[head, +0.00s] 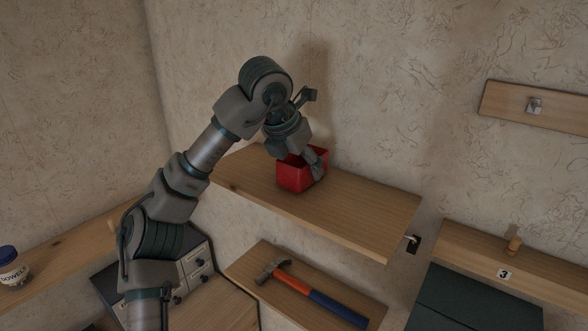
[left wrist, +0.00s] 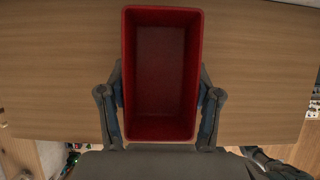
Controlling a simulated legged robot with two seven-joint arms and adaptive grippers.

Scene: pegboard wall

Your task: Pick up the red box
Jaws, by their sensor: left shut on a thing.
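The red box (head: 296,177) is an open, empty bin near the left part of the upper wooden shelf in the head view. It also fills the middle of the left wrist view (left wrist: 161,72), seen from above into its inside. My left gripper (head: 302,164) reaches down to it from above. In the left wrist view its two fingers (left wrist: 161,103) press against the box's two long sides, so it is shut on the box. The box appears upright on or just over the shelf; I cannot tell if its base touches. My right gripper is not in view.
The upper shelf (head: 360,207) is clear to the right of the box. A hammer (head: 310,292) lies on a lower shelf. A dark box (head: 470,300) is at the lower right, a lidded jar (head: 12,268) at far left, and a drawer cabinet (head: 196,265) below my arm.

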